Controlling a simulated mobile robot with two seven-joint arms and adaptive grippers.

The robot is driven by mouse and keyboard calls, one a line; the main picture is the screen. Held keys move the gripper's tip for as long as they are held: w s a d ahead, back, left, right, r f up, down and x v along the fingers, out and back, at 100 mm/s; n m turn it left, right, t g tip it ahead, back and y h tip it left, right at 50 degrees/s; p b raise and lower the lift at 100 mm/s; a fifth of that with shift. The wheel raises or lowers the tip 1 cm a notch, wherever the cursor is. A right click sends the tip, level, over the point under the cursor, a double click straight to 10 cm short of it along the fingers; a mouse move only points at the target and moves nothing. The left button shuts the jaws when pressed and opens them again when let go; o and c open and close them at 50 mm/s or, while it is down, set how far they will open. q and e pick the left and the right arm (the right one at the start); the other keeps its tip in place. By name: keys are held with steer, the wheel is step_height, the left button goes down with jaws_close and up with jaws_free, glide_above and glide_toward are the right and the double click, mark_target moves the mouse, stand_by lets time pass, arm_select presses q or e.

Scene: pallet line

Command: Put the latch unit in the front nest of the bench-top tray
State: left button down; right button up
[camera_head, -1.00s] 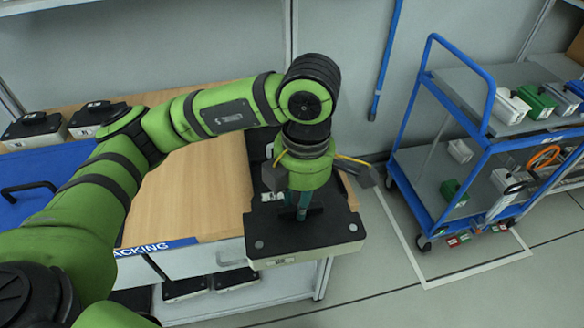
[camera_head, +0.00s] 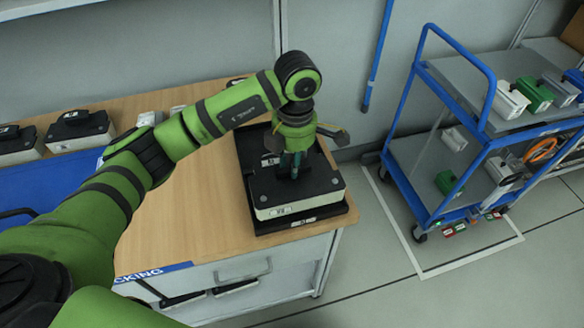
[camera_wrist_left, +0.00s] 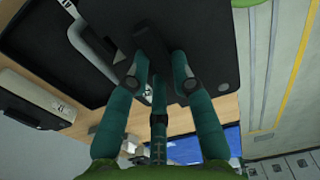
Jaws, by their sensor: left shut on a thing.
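The latch unit (camera_head: 318,184) has a black top plate and a pale lower body. My left gripper (camera_head: 291,171) is shut on the raised black part of its top. The unit is over the front part of the black bench-top tray (camera_head: 252,143), roughly level and lined up with it. I cannot tell whether it rests in the front nest or hangs slightly above it; the nest is hidden below. In the left wrist view, the teal fingers (camera_wrist_left: 160,78) clasp the black grip on the unit (camera_wrist_left: 215,35). My right gripper is not in view.
The wooden bench (camera_head: 200,205) is clear left of the tray. Black-and-white units (camera_head: 78,128) and a blue surface (camera_head: 60,178) lie at the left. A blue trolley (camera_head: 470,165) with several small parts stands right, across a floor gap. A wall rises behind.

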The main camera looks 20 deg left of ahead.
arm_select(q)
steer(key=shift+w+f, duration=0.25)
steer(key=shift+f, duration=0.2)
step_height(320, 180, down, 2)
steer(key=shift+f+p, duration=0.2)
steer(key=shift+p, duration=0.7)
steer(key=shift+f, duration=0.65)
steer(key=c, duration=1.1)
jaws_free()
steer(key=shift+o, duration=0.2)
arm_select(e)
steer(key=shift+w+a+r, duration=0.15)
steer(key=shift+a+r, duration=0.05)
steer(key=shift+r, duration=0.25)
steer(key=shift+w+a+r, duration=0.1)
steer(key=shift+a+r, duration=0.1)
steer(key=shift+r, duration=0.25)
